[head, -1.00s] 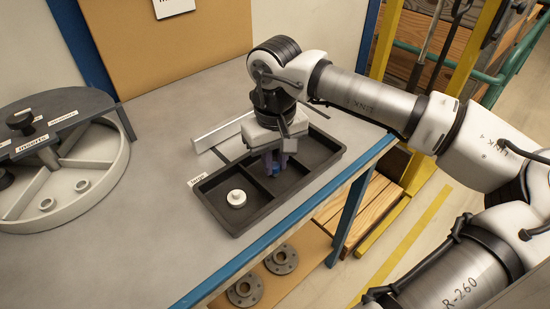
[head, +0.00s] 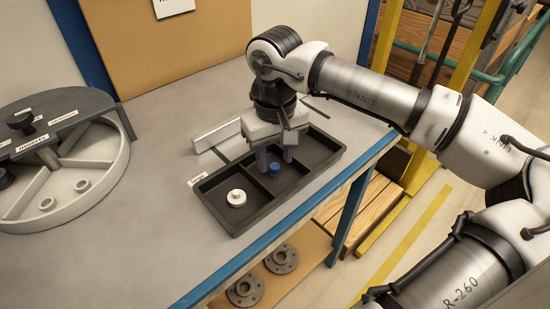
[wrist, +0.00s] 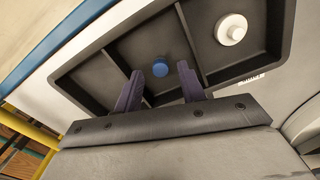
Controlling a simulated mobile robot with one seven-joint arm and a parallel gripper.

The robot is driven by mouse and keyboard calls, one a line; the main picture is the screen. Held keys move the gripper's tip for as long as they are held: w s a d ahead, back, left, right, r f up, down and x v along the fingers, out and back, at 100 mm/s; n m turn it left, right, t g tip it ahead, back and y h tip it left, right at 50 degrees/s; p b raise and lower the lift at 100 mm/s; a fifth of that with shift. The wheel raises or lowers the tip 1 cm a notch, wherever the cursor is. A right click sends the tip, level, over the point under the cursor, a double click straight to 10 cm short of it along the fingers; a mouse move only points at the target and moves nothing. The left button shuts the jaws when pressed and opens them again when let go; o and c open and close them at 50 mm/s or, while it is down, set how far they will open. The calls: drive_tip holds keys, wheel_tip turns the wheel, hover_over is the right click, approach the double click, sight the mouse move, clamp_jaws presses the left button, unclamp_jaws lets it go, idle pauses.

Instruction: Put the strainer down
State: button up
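A divided black tray (head: 236,223) lies on the grey bench. A small blue round piece (head: 275,169) sits in its middle compartment; it also shows in the wrist view (wrist: 183,68). A white round knobbed piece (head: 236,198) is in the compartment labelled "large", and in the wrist view (wrist: 231,29). My gripper (head: 275,158) points down over the middle of the tray. Its purple fingers (wrist: 160,85) are apart with nothing held between them. I cannot tell which piece is the strainer.
A round grey holder (head: 105,165) with a labelled dark top stands at the left. A pale bar (head: 215,135) lies behind the tray. The blue bench edge (head: 330,200) is close in front of the tray. The bench between holder and tray is clear.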

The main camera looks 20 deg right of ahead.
sight(275, 167)
wheel_tip(275, 167, up, 11)
drive_tip(key=shift+f, duration=0.15)
idle(2.5)
